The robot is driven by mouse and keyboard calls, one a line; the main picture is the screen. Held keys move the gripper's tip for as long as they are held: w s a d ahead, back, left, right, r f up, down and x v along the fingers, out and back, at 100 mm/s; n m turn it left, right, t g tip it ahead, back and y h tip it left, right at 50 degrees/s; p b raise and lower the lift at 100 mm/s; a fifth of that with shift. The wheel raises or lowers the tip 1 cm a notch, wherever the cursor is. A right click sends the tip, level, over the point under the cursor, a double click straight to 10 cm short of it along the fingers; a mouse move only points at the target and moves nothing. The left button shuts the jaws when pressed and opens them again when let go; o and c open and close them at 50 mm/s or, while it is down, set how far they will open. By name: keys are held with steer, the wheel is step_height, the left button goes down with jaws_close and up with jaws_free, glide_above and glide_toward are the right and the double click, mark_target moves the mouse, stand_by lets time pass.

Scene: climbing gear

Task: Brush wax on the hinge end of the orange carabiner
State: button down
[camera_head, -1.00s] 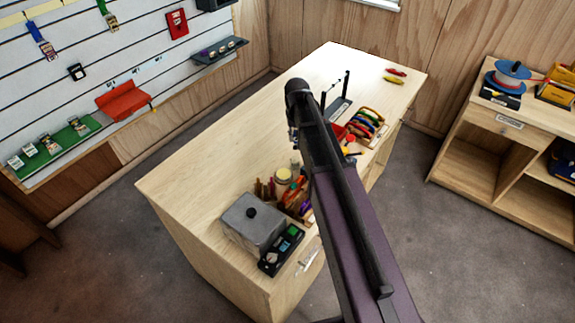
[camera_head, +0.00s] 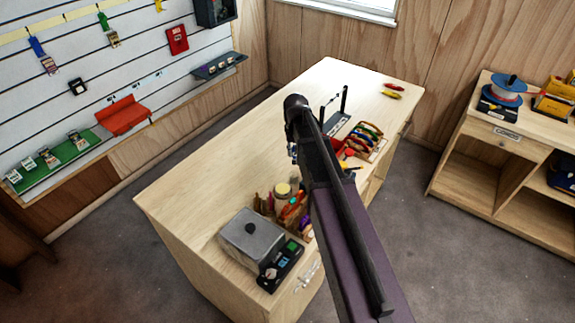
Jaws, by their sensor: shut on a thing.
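My arm (camera_head: 345,220) reaches over the wooden workbench (camera_head: 215,165) from the lower right. My gripper is hidden behind the arm; only a small dark part of my wrist (camera_head: 291,151) shows at its left edge. What the gripper holds cannot be seen. Several coloured carabiners (camera_head: 370,132) lie in a row on the bench right of the arm. I cannot tell which one is the orange carabiner or where its hinge end is. A jar with a pale yellow lid (camera_head: 283,190) stands left of the arm; its contents do not show. No brush can be made out clearly.
A stand with two posts (camera_head: 333,110) and red and yellow pieces (camera_head: 393,90) are farther back. The bench's left side is bare.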

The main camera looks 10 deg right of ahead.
mark_target(294, 158)
steer(key=shift+f+b, duration=2.35)
steer(key=shift+f, duration=0.15)
steer(key=shift+a, duration=0.15)
